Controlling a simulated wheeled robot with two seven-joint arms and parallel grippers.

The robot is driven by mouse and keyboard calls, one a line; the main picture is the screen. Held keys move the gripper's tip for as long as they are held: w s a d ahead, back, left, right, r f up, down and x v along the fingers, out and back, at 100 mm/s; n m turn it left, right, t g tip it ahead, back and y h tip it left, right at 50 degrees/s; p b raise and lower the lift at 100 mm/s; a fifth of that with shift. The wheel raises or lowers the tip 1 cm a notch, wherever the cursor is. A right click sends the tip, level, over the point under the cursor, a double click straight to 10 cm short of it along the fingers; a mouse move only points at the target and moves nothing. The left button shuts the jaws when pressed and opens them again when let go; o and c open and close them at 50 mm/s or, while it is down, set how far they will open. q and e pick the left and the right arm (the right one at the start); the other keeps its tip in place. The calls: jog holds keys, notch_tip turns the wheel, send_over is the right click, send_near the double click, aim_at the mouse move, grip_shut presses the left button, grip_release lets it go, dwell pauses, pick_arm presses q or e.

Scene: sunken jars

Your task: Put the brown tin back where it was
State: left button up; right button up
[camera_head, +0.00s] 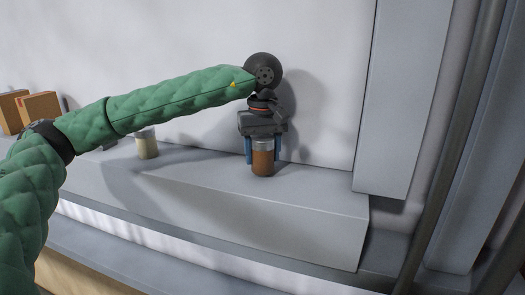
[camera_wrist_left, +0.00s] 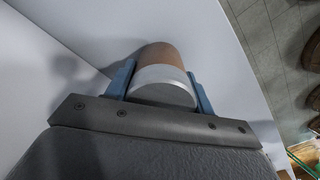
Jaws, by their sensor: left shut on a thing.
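The brown tin (camera_head: 263,161) has a grey lid and is upright at the ledge, towards its right part. My left gripper (camera_head: 263,160) comes down on it from above, with one blue finger on each side of it. In the left wrist view the brown tin (camera_wrist_left: 158,76) shows with its grey lid towards the camera, and my left gripper (camera_wrist_left: 160,88) is shut on it. The tin's base is at or very near the ledge top; I cannot tell if it touches. My right gripper is not in view.
Brown boxes (camera_head: 40,108) stand at the far left. A grey upright panel (camera_head: 408,100) bounds the ledge on the right. The white wall is close behind.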

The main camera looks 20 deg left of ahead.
pick_arm(q)
jog(key=shift+f, duration=0.5)
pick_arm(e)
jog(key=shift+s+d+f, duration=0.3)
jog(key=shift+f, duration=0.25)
pick_arm(q)
jog(key=shift+f, duration=0.15)
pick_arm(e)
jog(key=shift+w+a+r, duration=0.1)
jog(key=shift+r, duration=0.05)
pick_arm(q)
jog(key=o, duration=1)
jog(key=shift+o, duration=0.2)
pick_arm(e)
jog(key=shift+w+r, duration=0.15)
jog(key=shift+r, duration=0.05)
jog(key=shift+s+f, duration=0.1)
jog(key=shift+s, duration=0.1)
